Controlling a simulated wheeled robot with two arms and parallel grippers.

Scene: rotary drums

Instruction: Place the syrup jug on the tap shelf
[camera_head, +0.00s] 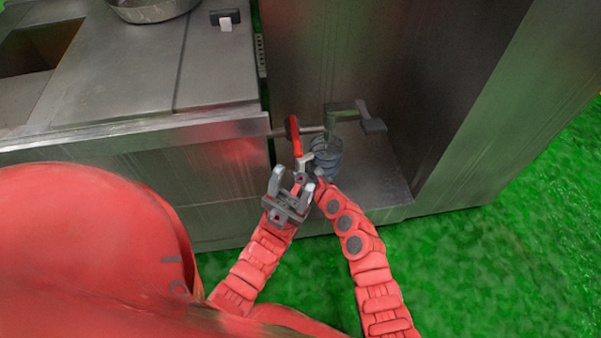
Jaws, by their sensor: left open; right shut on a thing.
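The syrup jug (327,157) is clear with bluish bands and looks upright. It is below the tap (341,115), over the grey metal tap shelf (375,188); I cannot tell whether its base touches the shelf. My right gripper (309,168) is shut on the jug at its near left side; the grip point is partly hidden by the fingers and arm. My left gripper (292,188) is open and empty, just in front and to the left of the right gripper.
A red lever (294,136) is close to the left of the jug. A tall metal cabinet wall (390,70) rises behind the shelf. A metal counter (120,75) with a steel pan (150,9) is on the left. Green floor (480,270) is clear at the right.

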